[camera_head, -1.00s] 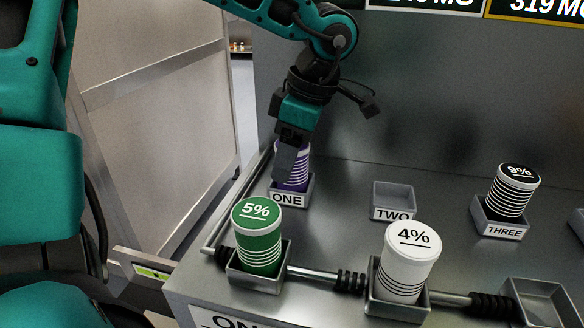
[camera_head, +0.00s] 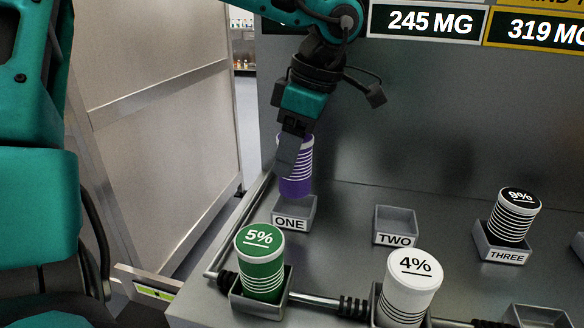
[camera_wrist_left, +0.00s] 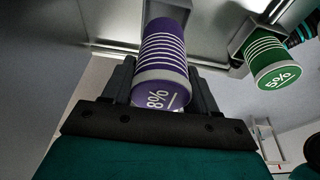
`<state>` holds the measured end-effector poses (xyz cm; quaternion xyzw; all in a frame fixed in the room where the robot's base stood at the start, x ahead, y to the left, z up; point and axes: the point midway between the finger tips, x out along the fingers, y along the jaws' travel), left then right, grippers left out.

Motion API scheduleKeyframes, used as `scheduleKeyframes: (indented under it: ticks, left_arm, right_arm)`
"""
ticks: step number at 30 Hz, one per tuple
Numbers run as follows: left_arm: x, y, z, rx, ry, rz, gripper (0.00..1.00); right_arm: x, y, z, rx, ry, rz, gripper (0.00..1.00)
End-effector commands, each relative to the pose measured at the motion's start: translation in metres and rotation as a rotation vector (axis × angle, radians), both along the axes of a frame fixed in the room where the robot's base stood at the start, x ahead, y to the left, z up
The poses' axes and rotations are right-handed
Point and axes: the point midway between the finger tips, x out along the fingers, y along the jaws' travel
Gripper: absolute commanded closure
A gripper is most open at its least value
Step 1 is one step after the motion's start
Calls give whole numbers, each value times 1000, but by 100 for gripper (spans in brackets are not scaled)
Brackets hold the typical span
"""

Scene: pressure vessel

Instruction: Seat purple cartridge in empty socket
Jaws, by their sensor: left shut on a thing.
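The purple cartridge (camera_head: 297,177) with white stripes is held by my left gripper (camera_head: 290,160), which is shut on it. It hangs upright just above the socket labelled ONE (camera_head: 297,212), which is empty. In the left wrist view the purple cartridge (camera_wrist_left: 165,55) shows an 8% label and sits between the fingers (camera_wrist_left: 162,92). The socket labelled TWO (camera_head: 395,222) is empty. My right gripper is not in view.
A green 5% cartridge (camera_head: 260,268) and a white 4% cartridge (camera_head: 410,285) stand in front sockets. A black 9% cartridge (camera_head: 514,212) stands in socket THREE (camera_head: 503,252). An empty front socket (camera_head: 540,317) shows at the lower right. A wall with signs rises behind.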

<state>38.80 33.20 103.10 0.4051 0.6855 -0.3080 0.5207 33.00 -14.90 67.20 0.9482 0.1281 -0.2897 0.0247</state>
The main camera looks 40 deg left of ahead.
Motion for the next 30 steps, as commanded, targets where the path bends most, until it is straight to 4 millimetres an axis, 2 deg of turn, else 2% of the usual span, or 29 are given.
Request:
scheduleKeyframes:
  ticks: [1, 6, 12, 15, 21, 30]
  left_arm:
    - [1, 0, 20, 0, -9, 2, 83]
    - [1, 0, 70, 1, -8, 1, 83]
    - [1, 0, 116, 0, -6, 2, 83]
    - [1, 0, 132, 1, -3, 1, 83]
    - [0, 0, 146, -1, -2, 1, 83]
    - [0, -2, 147, 0, 0, 37, 83]
  right_arm:
    - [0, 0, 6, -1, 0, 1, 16]
    - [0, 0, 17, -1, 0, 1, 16]
    - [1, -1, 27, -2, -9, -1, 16]
    - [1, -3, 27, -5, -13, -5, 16]
    - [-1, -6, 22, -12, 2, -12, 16]
    - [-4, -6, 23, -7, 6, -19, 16]
